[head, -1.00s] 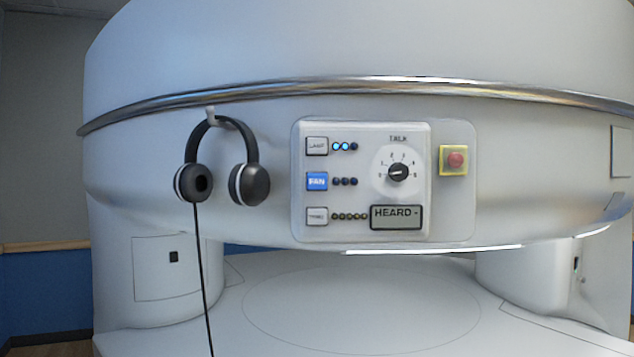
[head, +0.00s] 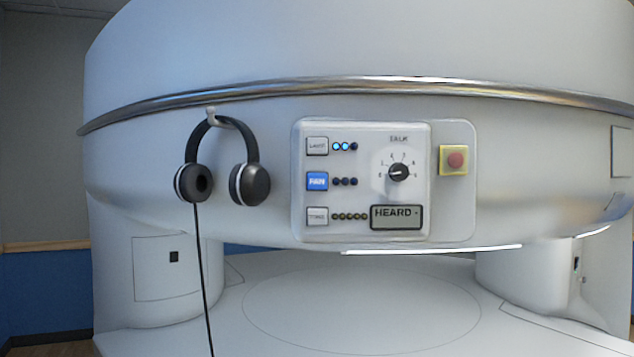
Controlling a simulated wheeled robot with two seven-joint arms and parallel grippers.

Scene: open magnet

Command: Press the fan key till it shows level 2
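The blue fan key (head: 317,181) sits on the left side of the white control panel (head: 412,228), between the lamp key above and another white key below. The fan level lights (head: 345,182) to its right, a short row, all look dark. Neither of my grippers shows in the head view, and nothing covers the key.
The lamp key (head: 317,146) has two lit lights beside it. A talk dial (head: 398,172), a display reading "HEARD -" (head: 396,217) and a red button (head: 455,160) on yellow share the panel. Headphones (head: 250,184) hang left on a hook, their cord running down. Space before the panel looks clear.

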